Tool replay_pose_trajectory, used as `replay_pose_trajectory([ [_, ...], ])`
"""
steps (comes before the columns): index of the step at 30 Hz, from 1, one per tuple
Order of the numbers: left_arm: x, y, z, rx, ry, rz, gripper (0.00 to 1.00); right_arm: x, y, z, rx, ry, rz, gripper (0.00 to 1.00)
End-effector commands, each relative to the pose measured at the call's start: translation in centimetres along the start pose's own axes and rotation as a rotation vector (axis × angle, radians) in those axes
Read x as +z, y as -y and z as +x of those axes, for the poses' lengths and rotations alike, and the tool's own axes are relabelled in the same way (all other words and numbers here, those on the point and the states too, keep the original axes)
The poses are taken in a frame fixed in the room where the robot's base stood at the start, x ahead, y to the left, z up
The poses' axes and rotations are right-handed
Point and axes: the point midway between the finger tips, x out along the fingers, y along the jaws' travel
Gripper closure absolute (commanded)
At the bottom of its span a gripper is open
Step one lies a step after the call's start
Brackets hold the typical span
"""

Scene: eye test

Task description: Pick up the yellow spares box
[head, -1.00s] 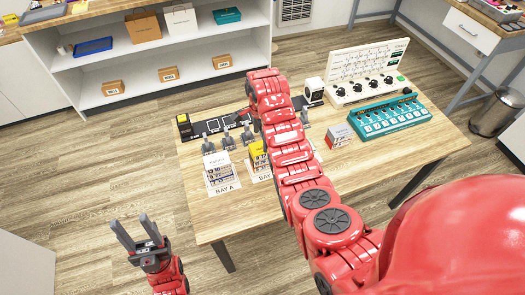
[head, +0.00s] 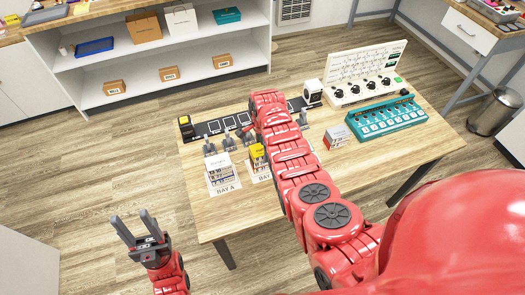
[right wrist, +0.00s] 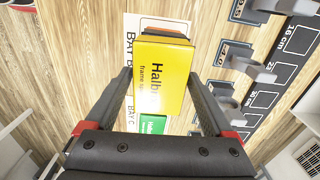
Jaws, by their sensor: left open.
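The yellow spares box (head: 257,152) stands at the middle bay on the table, partly hidden by my right arm in the head view. In the right wrist view the yellow box (right wrist: 164,82) shows its lettered top, with another item's dark and orange edge beyond it. My right gripper (right wrist: 159,76) is open, with one finger on each side of the box; I cannot tell whether the fingers touch it or are still above it. My arm hides this gripper in the head view. My left gripper (head: 132,222) is open and empty, off the table's left side.
A white box stack (head: 221,167) stands left at Bay A. A green box (right wrist: 153,126) lies beside the yellow one. Grey clips (right wrist: 250,68) line a dark strip close by. A red-and-white box (head: 337,136) and teal device (head: 385,117) stand right.

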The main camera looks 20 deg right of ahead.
Motion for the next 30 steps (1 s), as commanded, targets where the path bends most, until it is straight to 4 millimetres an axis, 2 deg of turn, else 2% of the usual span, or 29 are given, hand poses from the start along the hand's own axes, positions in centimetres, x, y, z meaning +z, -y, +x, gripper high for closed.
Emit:
replay_pose_trajectory([
  [1, 0.0, 0.0, 0.0, 0.0, 0.0, 0.0, 0.5, 0.0, 0.0, 0.0, 0.0, 0.0, 0.0, 0.23],
  [9, 0.0, 0.0, 0.0, 0.0, 0.0, 0.0, 0.5, 0.0, 0.0, 0.0, 0.0, 0.0, 0.0, 0.72],
  [12, 0.0, 0.0, 0.0, 0.0, 0.0, 0.0, 0.5, 0.0, 0.0, 0.0, 0.0, 0.0, 0.0, 0.86],
  [23, 0.0, 0.0, -0.2, 0.0, 0.0, 0.0, 0.5, 0.0, 0.1, -0.2, -0.001, 0.0, 0.001, 0.87],
  [30, 0.2, -0.1, -1.1, 0.0, 0.0, 0.0, 0.5, -0.1, 0.1, -1.4, -0.005, -0.001, 0.001, 0.87],
])
